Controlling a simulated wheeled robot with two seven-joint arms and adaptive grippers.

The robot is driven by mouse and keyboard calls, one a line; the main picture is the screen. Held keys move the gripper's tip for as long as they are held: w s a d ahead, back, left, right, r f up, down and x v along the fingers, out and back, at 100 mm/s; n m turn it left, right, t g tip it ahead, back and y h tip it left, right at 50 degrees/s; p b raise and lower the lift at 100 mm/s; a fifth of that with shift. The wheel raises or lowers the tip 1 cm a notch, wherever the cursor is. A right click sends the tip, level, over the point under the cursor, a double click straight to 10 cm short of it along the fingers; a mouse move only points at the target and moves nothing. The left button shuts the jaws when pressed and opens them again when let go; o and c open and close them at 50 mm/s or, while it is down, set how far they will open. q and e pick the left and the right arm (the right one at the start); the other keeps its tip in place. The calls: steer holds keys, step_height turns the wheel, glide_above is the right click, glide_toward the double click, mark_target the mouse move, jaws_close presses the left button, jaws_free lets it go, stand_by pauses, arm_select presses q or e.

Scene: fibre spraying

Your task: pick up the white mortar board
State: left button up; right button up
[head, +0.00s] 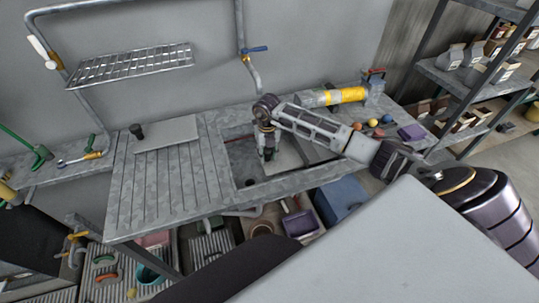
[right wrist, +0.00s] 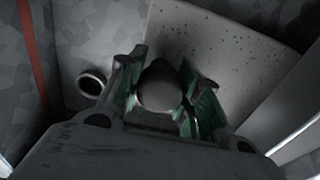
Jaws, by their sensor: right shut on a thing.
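My right gripper (head: 268,153) reaches down into the sink of the grey metal bench. In the right wrist view my right gripper (right wrist: 160,92) has its green-lined fingers shut on the rounded grey handle (right wrist: 160,88) of a board. The pale, speckled mortar board (right wrist: 225,45) lies below the fingers, and the gripper covers part of it. In the head view the board (head: 290,153) shows as a pale patch beside the gripper in the sink. A similar pale board (head: 165,134) with a dark upright handle (head: 137,131) lies on the bench at left. My left gripper is not in view.
The sink rim (head: 240,186) surrounds the right gripper closely. A round drain-like ring (right wrist: 91,83) is beside the board. A yellow-banded cylinder (head: 335,96) and small coloured balls (head: 373,123) are on the bench at right. A wire rack (head: 130,65) hangs above.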

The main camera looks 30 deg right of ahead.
steer(key=shift+w+a, duration=0.35)
steer(key=shift+w+a+b, duration=0.4)
steer(key=shift+w+a, duration=0.65)
steer(key=shift+a, duration=0.2)
steer(key=w+a, duration=0.1)
steer(key=a, duration=0.1)
steer(key=w+a+b, duration=0.1)
steer(key=w+a, duration=0.1)
steer(key=shift+w+a, duration=0.1)
steer(key=shift+w, duration=0.2)
steer(key=shift+w+a, duration=0.85)
steer(key=shift+a, duration=0.2)
steer(key=shift+w+r, duration=0.1)
steer(key=shift+r, duration=0.2)
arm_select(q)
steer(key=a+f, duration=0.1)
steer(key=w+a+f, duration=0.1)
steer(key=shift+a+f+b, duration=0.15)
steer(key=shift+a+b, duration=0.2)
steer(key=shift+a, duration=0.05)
arm_select(e)
step_height(320, 180, up, 13)
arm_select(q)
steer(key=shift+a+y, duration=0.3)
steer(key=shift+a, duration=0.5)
arm_select(e)
steer(key=shift+r, duration=0.1)
